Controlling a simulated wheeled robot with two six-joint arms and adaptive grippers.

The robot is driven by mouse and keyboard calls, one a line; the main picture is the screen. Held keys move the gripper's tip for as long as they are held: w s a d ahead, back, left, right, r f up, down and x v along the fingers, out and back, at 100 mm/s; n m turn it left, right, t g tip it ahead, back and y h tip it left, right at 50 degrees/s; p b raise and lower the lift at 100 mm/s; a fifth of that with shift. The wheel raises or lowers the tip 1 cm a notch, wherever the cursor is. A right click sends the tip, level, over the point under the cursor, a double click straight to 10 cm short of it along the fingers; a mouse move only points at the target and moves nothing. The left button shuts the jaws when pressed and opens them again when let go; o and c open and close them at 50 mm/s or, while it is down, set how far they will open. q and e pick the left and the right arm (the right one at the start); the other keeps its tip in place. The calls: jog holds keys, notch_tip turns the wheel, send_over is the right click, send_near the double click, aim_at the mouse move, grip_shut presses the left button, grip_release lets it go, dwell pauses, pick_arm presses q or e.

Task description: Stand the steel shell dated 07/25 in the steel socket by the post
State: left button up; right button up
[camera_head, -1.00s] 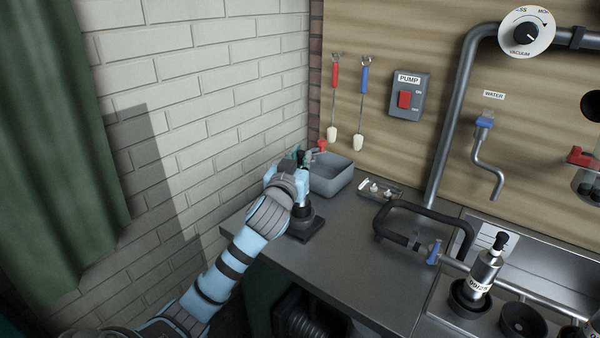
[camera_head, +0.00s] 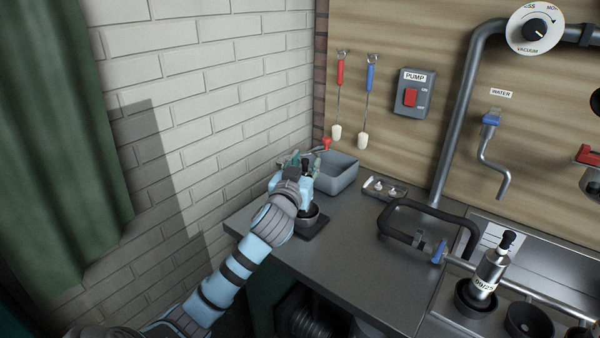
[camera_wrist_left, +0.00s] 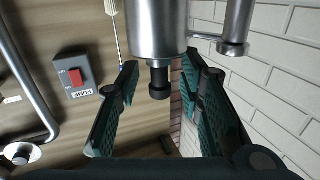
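A steel shell (camera_wrist_left: 157,28) with a narrow black tip shows close up in the upside-down left wrist view; no date is readable on it. In the head view its black top (camera_head: 307,165) rises beside my left gripper (camera_head: 300,172), which hides most of its body. Below is a dark square base (camera_head: 306,234) with a steel ring; I cannot tell whether the shell is seated there. The fingers of my left gripper (camera_wrist_left: 160,75) are spread on both sides of the black tip, with gaps. A steel upright piece (camera_wrist_left: 236,25) stands beside the shell. My right gripper is out of view.
A grey basin (camera_head: 345,178) and small tray (camera_head: 385,188) are behind. A black padded rail (camera_head: 430,205) crosses the bench.

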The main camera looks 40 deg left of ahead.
pick_arm(q)
jog(key=v, duration=1.2)
jog(key=shift+p, duration=0.35)
